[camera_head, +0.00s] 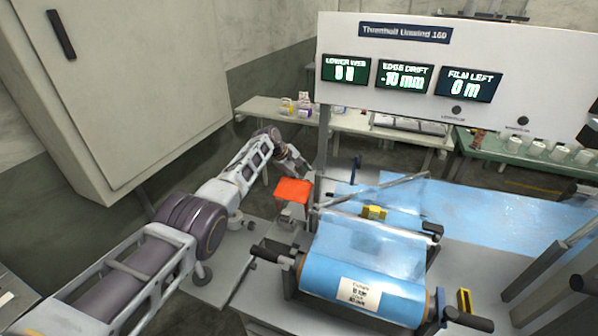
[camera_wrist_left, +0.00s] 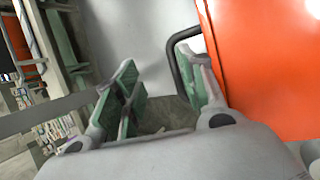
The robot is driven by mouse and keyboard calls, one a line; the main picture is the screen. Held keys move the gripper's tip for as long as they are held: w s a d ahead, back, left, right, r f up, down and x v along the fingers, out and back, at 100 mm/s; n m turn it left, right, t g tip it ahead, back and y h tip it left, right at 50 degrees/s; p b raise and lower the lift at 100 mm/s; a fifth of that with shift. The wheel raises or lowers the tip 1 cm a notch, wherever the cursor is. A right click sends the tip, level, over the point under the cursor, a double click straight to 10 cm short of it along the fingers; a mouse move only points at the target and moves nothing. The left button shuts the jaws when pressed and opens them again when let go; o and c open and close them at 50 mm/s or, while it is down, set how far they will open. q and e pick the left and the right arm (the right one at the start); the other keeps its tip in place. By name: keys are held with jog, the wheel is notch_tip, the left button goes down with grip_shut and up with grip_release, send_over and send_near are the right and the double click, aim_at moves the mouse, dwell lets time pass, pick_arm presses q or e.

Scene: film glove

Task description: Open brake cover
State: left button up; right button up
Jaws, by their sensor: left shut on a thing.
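The orange brake cover (camera_head: 293,191) sits on a grey bracket at the left end of the film unwinder. My left gripper (camera_head: 298,168) is at the cover's far edge. My right gripper is not in view.
A blue film roll (camera_head: 345,270) with dark end handles lies just right of the cover. A grey cabinet (camera_head: 120,90) stands at the left. A display panel (camera_head: 510,55) hangs above the machine. Blue film (camera_head: 470,215) spreads to the right.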

pick_arm(q)
jog(key=shift+s+a+f, duration=0.2)
jog(key=shift+a+f, duration=0.05)
jog(key=shift+f, duration=0.2)
jog(key=shift+a+r, duration=0.35)
jog(key=shift+r, duration=0.25)
jog(key=v, duration=0.4)
jog(key=shift+w+a, duration=0.15)
jog(key=shift+w, duration=0.05)
jog(key=shift+s+a+r, duration=0.15)
jog(key=shift+s+r, duration=0.1)
jog(key=shift+r, duration=0.4)
jog(key=shift+s+a+r, duration=0.15)
jog(key=shift+s+r, duration=0.1)
jog(key=shift+r, duration=0.35)
jog(key=shift+v, duration=2.2)
jog(key=shift+d, duration=0.1)
jog(key=shift+s, duration=0.15)
